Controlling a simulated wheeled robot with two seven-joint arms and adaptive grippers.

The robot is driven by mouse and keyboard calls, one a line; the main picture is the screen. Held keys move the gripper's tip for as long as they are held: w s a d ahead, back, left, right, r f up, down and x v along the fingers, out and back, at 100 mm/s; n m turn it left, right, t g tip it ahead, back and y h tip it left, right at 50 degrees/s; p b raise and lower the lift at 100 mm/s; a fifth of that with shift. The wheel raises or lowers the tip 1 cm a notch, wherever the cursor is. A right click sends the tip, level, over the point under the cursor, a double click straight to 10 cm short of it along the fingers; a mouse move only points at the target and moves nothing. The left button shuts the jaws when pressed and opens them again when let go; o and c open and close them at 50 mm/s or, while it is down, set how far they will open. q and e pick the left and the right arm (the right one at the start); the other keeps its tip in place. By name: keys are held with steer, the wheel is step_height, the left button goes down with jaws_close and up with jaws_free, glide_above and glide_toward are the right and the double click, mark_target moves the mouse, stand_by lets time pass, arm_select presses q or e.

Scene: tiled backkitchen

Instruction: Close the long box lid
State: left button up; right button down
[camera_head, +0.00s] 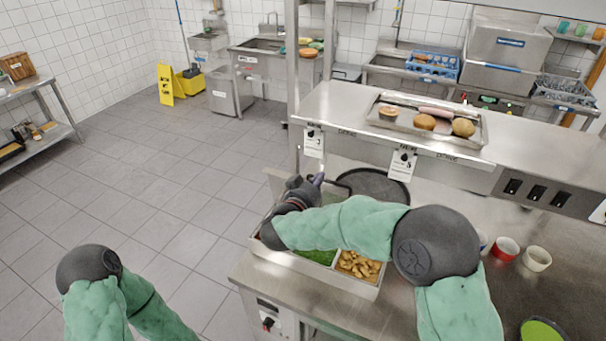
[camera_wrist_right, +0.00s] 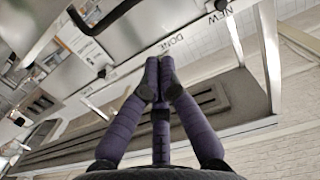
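The long box (camera_head: 318,278) is a metal container on the counter, with compartments of green food and brown chunky food. Its far part is hidden behind my right arm. A pale metal panel (camera_head: 277,182) stands up at its far left end; it may be the lid, but I cannot tell for sure. My right gripper (camera_head: 317,181) is over the far side of the box, near this panel. In the right wrist view its purple fingers (camera_wrist_right: 159,72) come together at the tips with nothing visible between them. My left gripper is out of view.
A round black pan (camera_head: 375,186) lies behind the box. A shelf above holds a tray (camera_head: 385,123) with buns. Red (camera_head: 505,249) and white (camera_head: 537,258) cups and a green round item (camera_head: 541,329) are at right.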

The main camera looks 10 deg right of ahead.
steer(key=x, duration=0.9)
steer(key=shift+w+d+f, duration=0.2)
steer(key=shift+d, duration=0.15)
steer(key=shift+s+a+f, duration=0.55)
steer(key=shift+s+f, duration=0.15)
steer(key=shift+f, duration=0.1)
steer(key=shift+s+a+f, duration=0.25)
steer(key=shift+s+f, duration=0.15)
steer(key=shift+s, duration=0.05)
